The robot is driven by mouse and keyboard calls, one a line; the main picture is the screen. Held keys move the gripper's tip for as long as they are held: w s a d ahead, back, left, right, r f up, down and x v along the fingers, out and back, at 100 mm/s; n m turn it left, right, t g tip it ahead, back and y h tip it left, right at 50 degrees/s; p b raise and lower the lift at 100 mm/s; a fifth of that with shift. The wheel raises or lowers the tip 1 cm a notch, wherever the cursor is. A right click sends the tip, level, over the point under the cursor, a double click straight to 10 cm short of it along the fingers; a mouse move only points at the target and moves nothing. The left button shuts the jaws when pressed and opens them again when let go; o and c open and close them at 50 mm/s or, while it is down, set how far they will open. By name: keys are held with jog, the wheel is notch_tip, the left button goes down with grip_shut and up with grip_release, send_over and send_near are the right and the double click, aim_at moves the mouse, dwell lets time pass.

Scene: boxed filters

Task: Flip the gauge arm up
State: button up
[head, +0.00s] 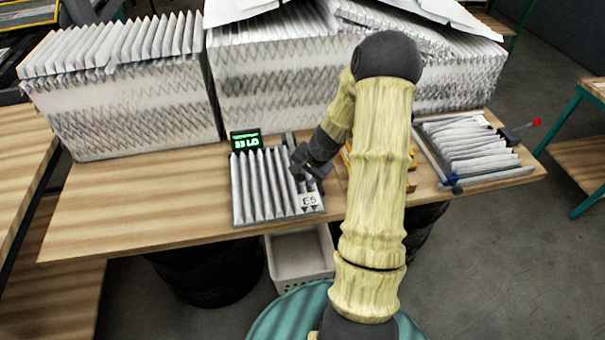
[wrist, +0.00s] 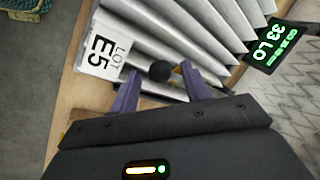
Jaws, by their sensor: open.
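A black ball knob (wrist: 160,71), apparently the end of the gauge arm, shows in the wrist view beside the pleated filter (wrist: 165,35). The rest of the gauge arm is hard to make out. My gripper (wrist: 157,80) is open, with one purple finger on each side of the knob; I cannot tell whether either touches it. In the head view my gripper (head: 310,166) is low at the right edge of the filter (head: 262,188) and hides the knob. The filter carries an "E5" tag (head: 309,201). A green-lit display (head: 246,140) behind it reads "33 LO".
Large stacks of pleated filters (head: 125,110) line the back of the wooden table (head: 130,205). A second filter in a frame (head: 468,150), with a red-tipped lever (head: 536,122), lies at the right. A white basket (head: 300,255) is below the front edge. The table's left front is clear.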

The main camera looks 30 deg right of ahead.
jog(key=shift+w+a+f, duration=0.1)
jog(key=shift+w+f, duration=0.05)
jog(key=shift+f, duration=0.15)
